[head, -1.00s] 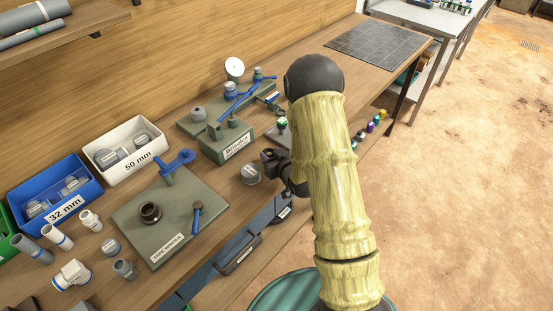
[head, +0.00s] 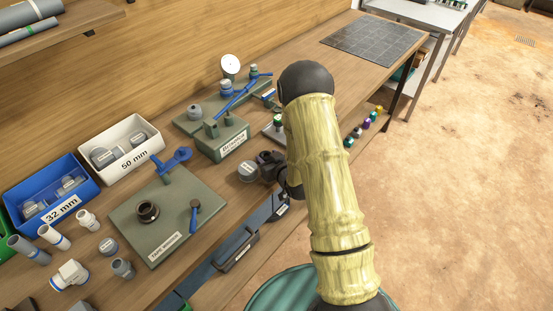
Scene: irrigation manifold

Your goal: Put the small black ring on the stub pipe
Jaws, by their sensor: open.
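My gripper (head: 268,164) is dark and hangs over the front part of the workbench, its fingers partly hidden by my arm. It is open, beside a round grey cap (head: 248,171) that it overlaps in the picture; I cannot tell whether they touch. A short, dark, round fitting with an open top (head: 148,211) stands on a grey-green board (head: 168,228); it may be the stub pipe, but I cannot tell for sure. I cannot pick out a separate small black ring in this view.
Blue (head: 60,212) and white (head: 140,155) bins of fittings stand at the back left, with loose pipe pieces in front. A dark grid mat (head: 372,42) lies clear at the bench's far end.

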